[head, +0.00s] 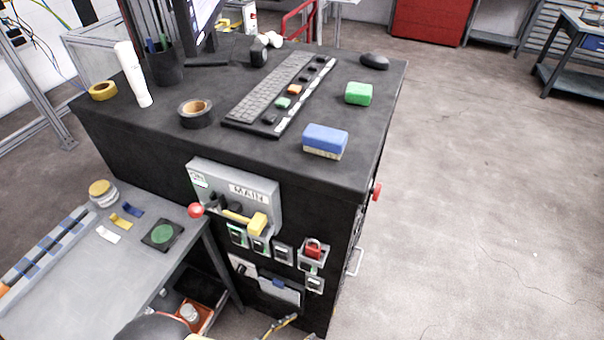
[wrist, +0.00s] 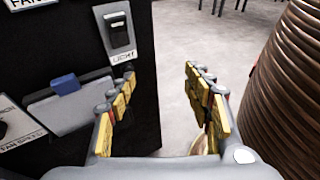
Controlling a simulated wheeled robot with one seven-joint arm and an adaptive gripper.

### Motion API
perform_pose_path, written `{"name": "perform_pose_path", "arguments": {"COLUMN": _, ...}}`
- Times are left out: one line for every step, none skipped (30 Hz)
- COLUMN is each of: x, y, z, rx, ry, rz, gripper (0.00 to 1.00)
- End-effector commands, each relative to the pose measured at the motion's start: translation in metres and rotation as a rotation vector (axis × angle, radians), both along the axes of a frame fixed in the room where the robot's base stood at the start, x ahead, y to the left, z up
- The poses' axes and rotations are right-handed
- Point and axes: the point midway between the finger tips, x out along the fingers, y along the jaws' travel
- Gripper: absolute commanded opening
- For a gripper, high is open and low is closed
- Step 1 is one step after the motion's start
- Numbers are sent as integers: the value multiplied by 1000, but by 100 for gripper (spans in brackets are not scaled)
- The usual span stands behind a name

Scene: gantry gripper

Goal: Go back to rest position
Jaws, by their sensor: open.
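My gripper (wrist: 158,108) is open and empty in the wrist view. Its two yellow-padded fingers stand apart, with grey floor and the cabinet's dark edge between and behind them. In the head view, part of my gripper (head: 290,325) shows at the bottom edge, low in front of the black cabinet (head: 140,145). A grey MAIN switch panel (head: 235,185) with a yellow handle (head: 257,224) is on the cabinet front, above my gripper.
A grey side table (head: 80,270) stands left of the cabinet, with a green disc (head: 161,236) on it. A ribbed brown column (wrist: 293,80) is close on the right in the wrist view. Open floor (head: 480,200) lies right of the cabinet.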

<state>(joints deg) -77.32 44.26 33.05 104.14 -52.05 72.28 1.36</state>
Motion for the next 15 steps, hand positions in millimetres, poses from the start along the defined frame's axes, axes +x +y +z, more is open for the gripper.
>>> {"name": "perform_pose_path", "arguments": {"x": -2, "y": -3, "z": 12, "rx": 46, "ry": 5, "rz": -63, "gripper": 51}}
{"name": "perform_pose_path", "arguments": {"x": -4, "y": -5, "z": 19, "rx": 72, "ry": 8, "rz": -103, "gripper": 51}}
{"name": "perform_pose_path", "arguments": {"x": -7, "y": -8, "z": 27, "rx": 112, "ry": 14, "rz": -159, "gripper": 51}}
{"name": "perform_pose_path", "arguments": {"x": -9, "y": -10, "z": 35, "rx": 143, "ry": 16, "rz": -204, "gripper": 51}}
{"name": "perform_pose_path", "arguments": {"x": -11, "y": -12, "z": 42, "rx": 176, "ry": 19, "rz": -249, "gripper": 51}}
{"name": "perform_pose_path", "arguments": {"x": -13, "y": -15, "z": 53, "rx": 222, "ry": 20, "rz": -312, "gripper": 51}}
{"name": "perform_pose_path", "arguments": {"x": -15, "y": -16, "z": 60, "rx": 259, "ry": 21, "rz": -358, "gripper": 51}}
{"name": "perform_pose_path", "arguments": {"x": -16, "y": -18, "z": 68, "rx": 295, "ry": 21, "rz": -405, "gripper": 51}}
{"name": "perform_pose_path", "arguments": {"x": -18, "y": -19, "z": 79, "rx": 345, "ry": 21, "rz": -465, "gripper": 51}}
{"name": "perform_pose_path", "arguments": {"x": -18, "y": -21, "z": 86, "rx": 382, "ry": 18, "rz": -510, "gripper": 51}}
{"name": "perform_pose_path", "arguments": {"x": -19, "y": -22, "z": 94, "rx": 418, "ry": 16, "rz": -554, "gripper": 51}}
{"name": "perform_pose_path", "arguments": {"x": -20, "y": -23, "z": 105, "rx": 469, "ry": 13, "rz": -612, "gripper": 51}}
{"name": "perform_pose_path", "arguments": {"x": -20, "y": -25, "z": 113, "rx": 505, "ry": 8, "rz": -654, "gripper": 51}}
{"name": "perform_pose_path", "arguments": {"x": -19, "y": -25, "z": 121, "rx": 543, "ry": 3, "rz": -695, "gripper": 51}}
{"name": "perform_pose_path", "arguments": {"x": -19, "y": -27, "z": 131, "rx": 594, "ry": -3, "rz": -749, "gripper": 51}}
